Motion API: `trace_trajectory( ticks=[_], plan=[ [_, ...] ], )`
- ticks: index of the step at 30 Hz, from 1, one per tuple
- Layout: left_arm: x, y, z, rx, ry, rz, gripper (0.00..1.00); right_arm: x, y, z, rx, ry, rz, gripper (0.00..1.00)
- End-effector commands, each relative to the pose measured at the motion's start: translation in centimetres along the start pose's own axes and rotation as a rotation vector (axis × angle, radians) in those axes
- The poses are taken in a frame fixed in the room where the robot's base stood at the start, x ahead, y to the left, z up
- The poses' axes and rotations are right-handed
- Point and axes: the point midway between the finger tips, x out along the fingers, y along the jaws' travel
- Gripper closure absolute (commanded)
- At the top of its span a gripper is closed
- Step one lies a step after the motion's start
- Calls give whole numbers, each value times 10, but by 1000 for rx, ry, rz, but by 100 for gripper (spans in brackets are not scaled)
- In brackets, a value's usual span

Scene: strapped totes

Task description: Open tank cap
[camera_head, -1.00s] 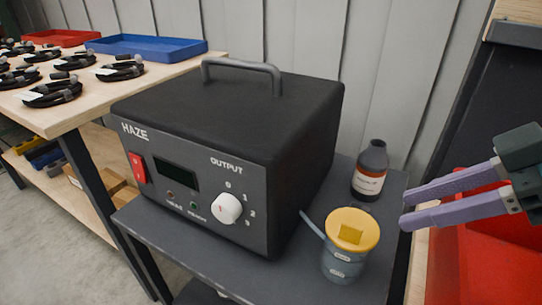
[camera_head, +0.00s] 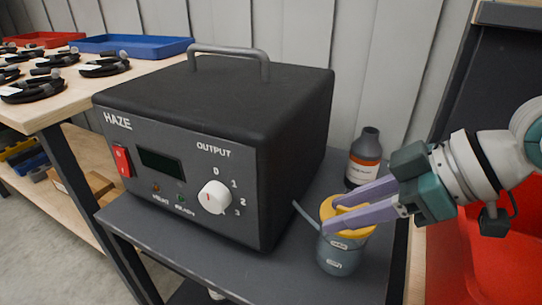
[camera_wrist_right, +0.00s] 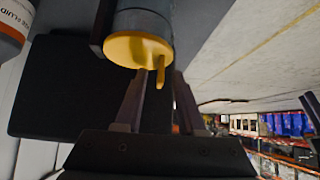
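The tank (camera_head: 340,259) is a small grey-blue cylinder with a yellow cap (camera_head: 358,233) on top, standing on the dark cart right of the haze machine. The cap also shows in the right wrist view (camera_wrist_right: 125,48), with its raised yellow tab (camera_wrist_right: 160,78) pointing toward my gripper. My right gripper (camera_head: 336,212) reaches in from the right over the cap. In the right wrist view its two fingers (camera_wrist_right: 160,88) are apart, one on each side of the tab, with gaps showing. The fingers partly hide the cap in the head view. My left gripper is not in view.
The black haze machine (camera_head: 215,120) with a white output knob stands just left of the tank. A brown bottle (camera_head: 366,150) with a white label stands behind it. A red bin (camera_head: 480,265) is at the right. A wooden bench with coiled cables is at the left.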

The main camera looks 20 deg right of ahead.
Motion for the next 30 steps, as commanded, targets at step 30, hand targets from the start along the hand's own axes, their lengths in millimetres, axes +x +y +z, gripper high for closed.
trace_trajectory(
  ticks=[30],
  plan=[
    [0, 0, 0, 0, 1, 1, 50, 0, 0, 0, 0, 0, 0, 100]
  ],
)
